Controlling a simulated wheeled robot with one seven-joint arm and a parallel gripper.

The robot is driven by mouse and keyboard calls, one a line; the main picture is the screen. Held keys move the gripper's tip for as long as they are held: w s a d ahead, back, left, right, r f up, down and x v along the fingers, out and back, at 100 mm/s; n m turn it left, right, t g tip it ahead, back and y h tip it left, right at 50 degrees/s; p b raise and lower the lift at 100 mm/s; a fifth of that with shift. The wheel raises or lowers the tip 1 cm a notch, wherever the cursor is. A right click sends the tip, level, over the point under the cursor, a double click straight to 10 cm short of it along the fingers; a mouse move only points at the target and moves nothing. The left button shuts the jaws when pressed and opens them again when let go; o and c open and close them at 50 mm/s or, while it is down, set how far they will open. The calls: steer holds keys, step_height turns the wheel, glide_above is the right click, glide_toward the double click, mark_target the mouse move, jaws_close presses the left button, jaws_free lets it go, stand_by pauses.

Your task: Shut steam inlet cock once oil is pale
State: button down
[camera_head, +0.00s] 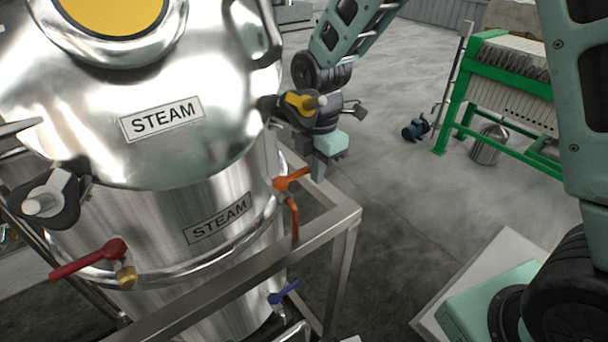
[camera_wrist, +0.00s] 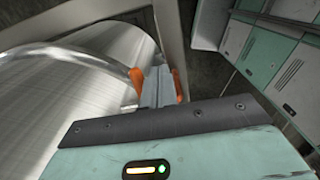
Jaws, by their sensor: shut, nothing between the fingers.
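A shiny steel tank (camera_head: 190,90) has two STEAM labels. A round window (camera_head: 115,14) at the top shows a strong golden yellow. An orange lever cock (camera_head: 292,179) is on the tank's right side, its lever pointing right and slightly up. My gripper (camera_head: 318,170) is shut and empty, just right of the orange lever. In the wrist view the shut fingers (camera_wrist: 158,88) cover the middle of the orange cock (camera_wrist: 136,80), which shows on both sides. I cannot tell whether they touch.
A red lever cock (camera_head: 90,260) is at the tank's lower left and a blue one (camera_head: 284,293) lower right. A metal frame rail (camera_head: 250,275) runs in front of the tank. A green-framed press (camera_head: 500,90) stands at the back right.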

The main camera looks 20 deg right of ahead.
step_height(320, 180, up, 7)
steer(key=p, duration=0.5)
steer(key=shift+p, duration=0.35)
stand_by(0.3)
steer(key=s+d+r+m+t, duration=0.35)
steer(key=s+d+m, duration=0.85)
steer(key=m, duration=1)
steer(key=s+a+f+n+g+b, duration=0.1)
steer(key=s+a+f+n+b, duration=0.3)
steer(key=a, duration=0.4)
steer(key=s+a+f+n+g+b, duration=0.2)
steer(key=s+a+f+n+b, duration=0.2)
steer(key=s+a+f+b, duration=0.3)
steer(key=shift+s+a+y+b, duration=0.3)
steer(key=shift+s+a+b, duration=0.1)
steer(key=shift+a+b, duration=0.75)
